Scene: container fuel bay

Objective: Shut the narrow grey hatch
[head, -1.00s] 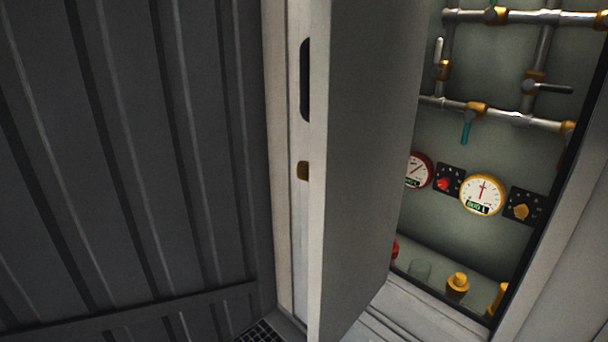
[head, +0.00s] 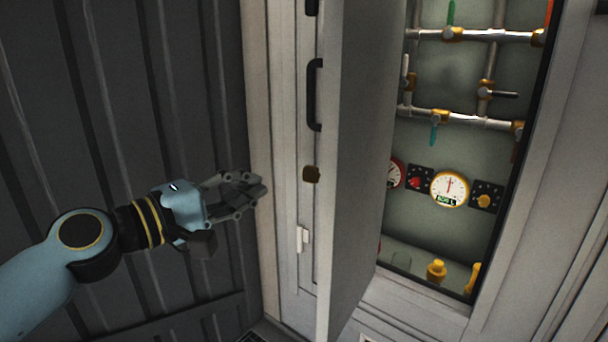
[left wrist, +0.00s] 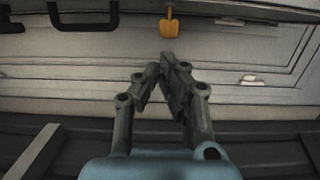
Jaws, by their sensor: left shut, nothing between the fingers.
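The narrow grey hatch (head: 362,150) stands open in the head view, its broad face toward the right and its near edge toward me. Behind it to the right is the open bay. My left gripper (head: 260,187) is left of the hatch, in front of the pale wall edge, apart from the hatch. Its fingers are shut and empty; they also show in the left wrist view (left wrist: 163,66), pointing toward a pale panel with an orange tab (left wrist: 169,24). The tab shows in the head view (head: 311,174) just left of the hatch edge. My right gripper is out of view.
A black handle (head: 315,95) and a small white latch (head: 303,238) are left of the hatch edge. The bay holds pipes (head: 470,118), gauges (head: 449,188) and yellow fittings (head: 436,270). A dark ribbed wall (head: 110,110) fills the left side.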

